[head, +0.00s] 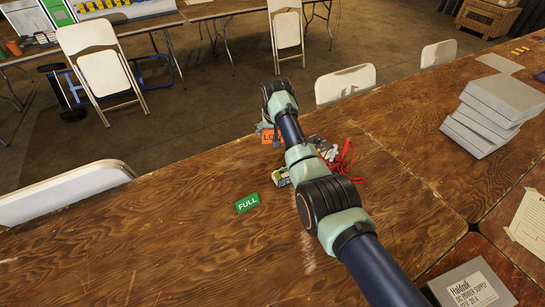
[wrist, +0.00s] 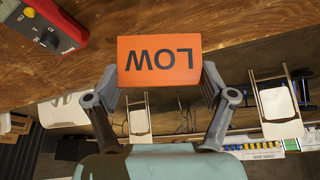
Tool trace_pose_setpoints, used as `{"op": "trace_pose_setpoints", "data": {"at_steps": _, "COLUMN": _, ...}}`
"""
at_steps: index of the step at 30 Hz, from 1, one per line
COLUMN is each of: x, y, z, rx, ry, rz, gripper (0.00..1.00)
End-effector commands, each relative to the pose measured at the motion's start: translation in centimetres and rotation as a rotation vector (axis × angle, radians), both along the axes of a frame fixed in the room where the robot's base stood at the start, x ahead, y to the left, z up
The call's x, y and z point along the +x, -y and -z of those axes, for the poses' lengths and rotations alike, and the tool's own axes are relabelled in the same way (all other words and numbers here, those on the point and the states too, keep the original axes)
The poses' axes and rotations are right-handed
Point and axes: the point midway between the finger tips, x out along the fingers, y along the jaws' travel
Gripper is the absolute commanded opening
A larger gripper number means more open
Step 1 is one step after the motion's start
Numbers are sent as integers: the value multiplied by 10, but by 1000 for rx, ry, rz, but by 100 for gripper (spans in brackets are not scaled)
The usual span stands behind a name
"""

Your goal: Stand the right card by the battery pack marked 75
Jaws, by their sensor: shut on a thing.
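An orange card with LOW on it (head: 267,136) is held in my gripper (head: 273,129). In the wrist view the LOW card (wrist: 160,62) sits between the two fingers of my gripper (wrist: 159,80), and its letters read upside down. A green card with FULL on it (head: 247,203) rests on the wooden table, left of my arm. A small white and green object (head: 281,177), perhaps a battery pack, is partly hidden beside my arm; I cannot read a number on it. No marking of 75 is readable.
Red leads (head: 343,160) and small parts lie right of my arm. A red meter (wrist: 45,25) shows at the wrist view's upper left. Grey boxes (head: 497,110) are stacked at the right. A power supply (head: 470,287) is at lower right. The table's left part is clear.

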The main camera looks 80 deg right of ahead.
Motion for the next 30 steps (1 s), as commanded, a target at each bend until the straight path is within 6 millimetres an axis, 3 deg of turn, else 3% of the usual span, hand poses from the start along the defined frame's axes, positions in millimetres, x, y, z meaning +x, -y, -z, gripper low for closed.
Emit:
{"op": "trace_pose_setpoints", "data": {"at_steps": 1, "x": 0, "y": 0, "z": 23, "rx": 2, "ry": -1, "rz": 0, "gripper": 73}}
{"op": "trace_pose_setpoints", "data": {"at_steps": 6, "x": 0, "y": 0, "z": 58, "rx": 1, "ry": 0, "rz": 0, "gripper": 73}}
{"op": "trace_pose_setpoints", "data": {"at_steps": 14, "x": 0, "y": 0, "z": 68, "rx": -1, "ry": 0, "rz": 0, "gripper": 73}}
{"op": "trace_pose_setpoints", "data": {"at_steps": 21, "x": 0, "y": 0, "z": 107, "rx": -1, "ry": 0, "rz": 0, "gripper": 73}}
{"op": "trace_pose_setpoints", "data": {"at_steps": 30, "x": 0, "y": 0, "z": 108, "rx": -1, "ry": 0, "rz": 0, "gripper": 73}}
